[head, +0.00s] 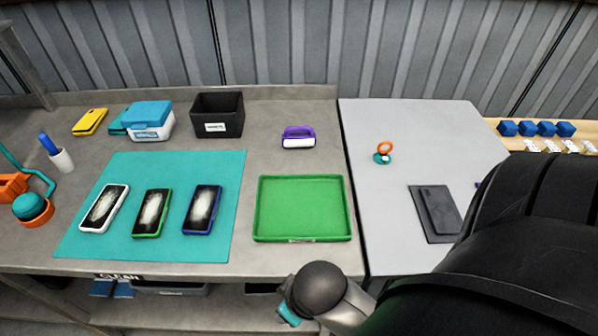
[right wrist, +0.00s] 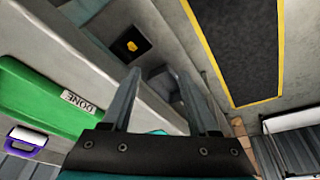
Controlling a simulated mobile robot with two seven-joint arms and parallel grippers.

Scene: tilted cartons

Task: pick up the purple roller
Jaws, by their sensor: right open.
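The purple roller (head: 298,132) has a purple frame and a white roll. It lies on the grey bench behind the green tray (head: 260,210) in the head view. It also shows at the left edge of the right wrist view (right wrist: 38,140), beyond the green tray (right wrist: 35,92) with its DONE label. My right gripper (right wrist: 157,72) is open, with nothing between its two fingers, and is well apart from the roller. In the head view my right arm comes in from the lower right and its fingers cannot be made out. My left gripper does not show.
A teal mat (head: 150,250) holds three phones left of the tray. A black bin (head: 218,115) and a blue-lidded tub (head: 148,120) stand at the back. A light table (head: 390,220) on the right carries a dark slab (head: 436,213). Bare bench surrounds the roller.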

